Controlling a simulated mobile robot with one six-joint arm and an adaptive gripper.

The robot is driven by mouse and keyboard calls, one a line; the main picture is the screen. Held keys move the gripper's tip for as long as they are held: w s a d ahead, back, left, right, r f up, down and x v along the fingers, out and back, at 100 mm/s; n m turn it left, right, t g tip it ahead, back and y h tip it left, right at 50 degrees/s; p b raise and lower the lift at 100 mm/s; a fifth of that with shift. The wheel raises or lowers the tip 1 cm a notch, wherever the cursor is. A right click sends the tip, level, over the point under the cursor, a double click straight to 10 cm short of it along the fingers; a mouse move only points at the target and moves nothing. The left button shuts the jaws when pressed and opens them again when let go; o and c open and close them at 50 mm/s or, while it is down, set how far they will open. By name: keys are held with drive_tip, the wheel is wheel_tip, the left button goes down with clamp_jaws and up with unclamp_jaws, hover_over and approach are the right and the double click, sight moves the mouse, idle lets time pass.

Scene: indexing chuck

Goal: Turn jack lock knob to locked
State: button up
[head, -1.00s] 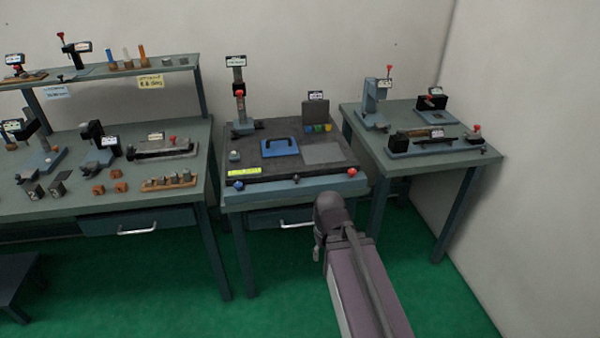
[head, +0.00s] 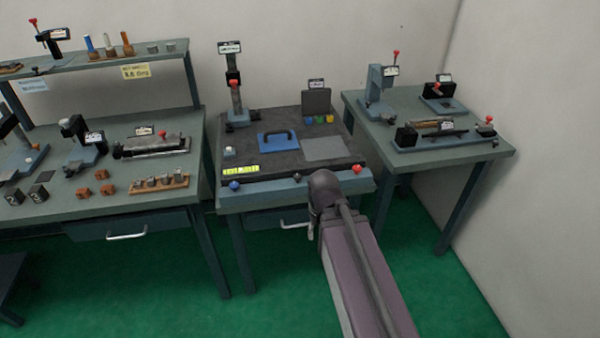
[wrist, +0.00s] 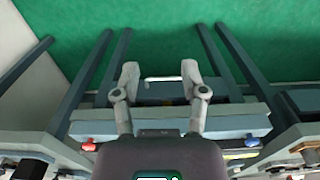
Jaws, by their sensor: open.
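No label can be read, so I cannot tell which knob is the jack lock knob. A column stand (head: 236,98) with a red top knob stands at the back left. In the wrist view the red knob (wrist: 88,144) is at left and the blue knob (wrist: 251,140) at right. My gripper (wrist: 160,80) is open and empty, before the bench's front drawer. In the head view my arm partly hides the front edge.
A blue plate with a handle (head: 278,141) and a grey pad (head: 325,148) lie on the middle bench. Benches with fixtures stand left (head: 80,208) and right (head: 440,160). Green floor (head: 270,290) is clear in front.

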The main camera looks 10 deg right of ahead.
drive_tip(key=shift+a, duration=0.1)
wheel_tip(320, 180, up, 9)
drive_tip(key=n+t+y+p, duration=0.3)
drive_tip(key=n+p, duration=0.5)
drive_tip(key=n, duration=0.1)
hover_over(298, 175)
drive_tip(key=s+d, duration=0.4)
drive_tip(key=shift+a+r, duration=0.1)
drive_tip(key=shift+r, duration=0.1)
drive_tip(key=shift+f, duration=0.2)
drive_tip(key=b+x, duration=1.3)
drive_tip(key=shift+w+a+f, duration=0.15)
drive_tip(key=shift+a, duration=0.05)
drive_tip(key=shift+c, duration=0.2)
